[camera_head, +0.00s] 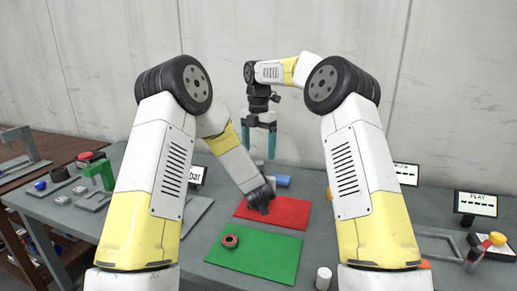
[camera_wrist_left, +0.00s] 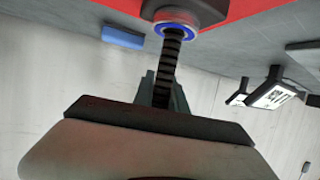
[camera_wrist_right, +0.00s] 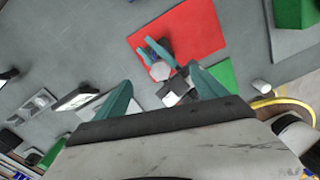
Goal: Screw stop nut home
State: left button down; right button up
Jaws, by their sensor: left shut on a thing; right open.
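A black threaded rod (camera_wrist_left: 168,62) runs between the fingers of my left gripper (camera_wrist_left: 164,84), which is shut on it. A blue ring (camera_wrist_left: 176,30) surrounds the rod's far end, against a dark red piece (camera_wrist_left: 190,10). In the head view my left gripper (camera_head: 262,202) is low over the red mat (camera_head: 285,212), and its own wrist hides what it holds. My right gripper (camera_head: 259,153) is open, empty and raised above and behind it. A red ring with a dark middle (camera_head: 229,241), possibly the stop nut, lies on the green mat (camera_head: 265,262), apart from both grippers.
A blue block (camera_head: 283,181) lies behind the red mat. A white cylinder (camera_head: 323,277) stands right of the green mat. A green clamp-like frame (camera_head: 98,175) stands at the left.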

notch_tip(320, 180, up, 12)
dwell(0.6)
pick_arm(q)
jog(key=c, duration=1.3)
grip_release()
jog(key=shift+o, duration=0.2)
jog(key=v, duration=0.7)
jog(key=shift+s+r, duration=0.2)
jog(key=shift+s, duration=0.15)
